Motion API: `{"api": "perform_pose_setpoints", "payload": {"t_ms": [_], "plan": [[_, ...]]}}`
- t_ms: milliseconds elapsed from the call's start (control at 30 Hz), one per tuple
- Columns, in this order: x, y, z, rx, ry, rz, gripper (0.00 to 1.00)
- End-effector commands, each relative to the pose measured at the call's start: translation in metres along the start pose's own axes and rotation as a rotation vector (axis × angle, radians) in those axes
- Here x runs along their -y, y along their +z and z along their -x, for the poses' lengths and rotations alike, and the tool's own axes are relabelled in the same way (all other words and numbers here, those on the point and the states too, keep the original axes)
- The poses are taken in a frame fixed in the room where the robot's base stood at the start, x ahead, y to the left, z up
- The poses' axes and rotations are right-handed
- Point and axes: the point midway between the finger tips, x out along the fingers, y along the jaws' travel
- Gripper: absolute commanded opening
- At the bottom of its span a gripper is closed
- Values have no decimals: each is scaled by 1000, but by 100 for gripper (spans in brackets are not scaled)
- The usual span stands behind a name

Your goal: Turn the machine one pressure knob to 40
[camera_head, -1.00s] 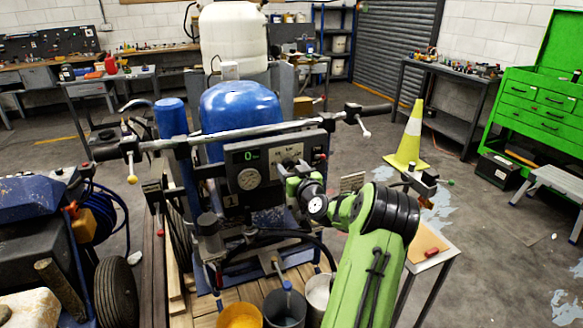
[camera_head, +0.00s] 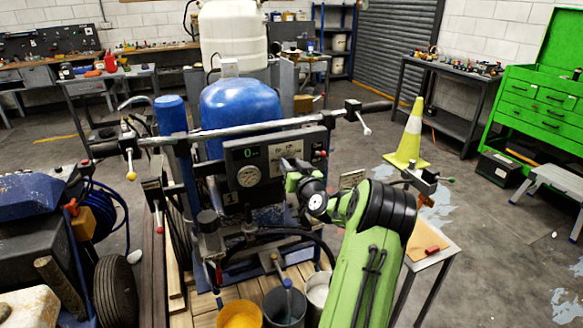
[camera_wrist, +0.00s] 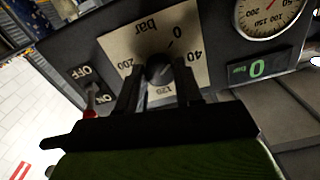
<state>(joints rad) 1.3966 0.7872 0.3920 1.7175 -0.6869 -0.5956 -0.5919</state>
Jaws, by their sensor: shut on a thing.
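The pressure knob (camera_wrist: 158,68) is a dark round knob on a pale dial plate (camera_wrist: 118,52) marked bar, 0, 40, 120 and 200, upside down in the wrist view. My gripper (camera_wrist: 158,80) is at the panel with its two dark fingers on either side of the knob, shut on it. The knob's pointer cannot be made out. The green digital display (camera_wrist: 256,68) reads 0 bar. In the head view, my gripper (camera_head: 290,166) is at the right part of the dark control panel (camera_head: 232,160) and covers the knob.
A round pressure gauge (camera_head: 249,176) is left of my gripper on the panel. An ON/OFF switch with a red part (camera_wrist: 90,97) is near the dial plate. The long handlebar (camera_head: 240,133) runs above the panel. Buckets (camera_head: 240,314) stand below.

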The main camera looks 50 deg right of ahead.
Motion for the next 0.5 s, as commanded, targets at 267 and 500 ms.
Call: {"api": "perform_pose_setpoints", "payload": {"t_ms": [267, 500], "plan": [[0, 0, 0, -2, -1, -237, 5], [0, 0, 0, -1, 1, -439, 5]]}}
